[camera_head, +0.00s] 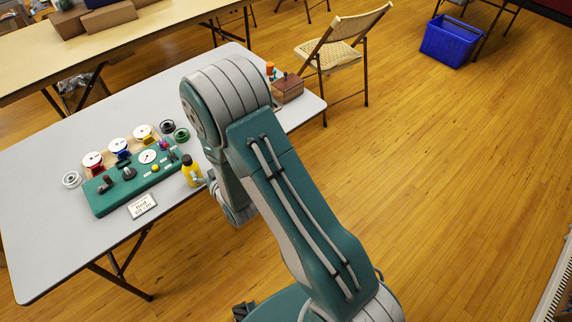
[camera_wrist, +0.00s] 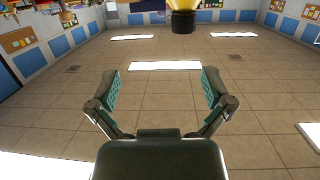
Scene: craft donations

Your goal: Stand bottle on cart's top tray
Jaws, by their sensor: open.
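A yellow bottle (camera_head: 191,171) with a dark cap stands upright on the grey folding table (camera_head: 55,225), near its front edge, beside the green board. In the wrist view its dark cap and part of its yellow body (camera_wrist: 183,18) show upside down at the top edge, beyond my fingers and not between them. My gripper (camera_wrist: 158,88) is open and empty, its two padded fingers spread wide. In the head view my arm hides most of the gripper, close to the right of the bottle. No cart or top tray is in view.
A green board (camera_head: 115,196) with spools and small parts lies left of the bottle, with a white sign card (camera_head: 142,206) in front. A wooden box (camera_head: 288,89) is at the table's far end. A folding chair (camera_head: 341,55) stands beyond.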

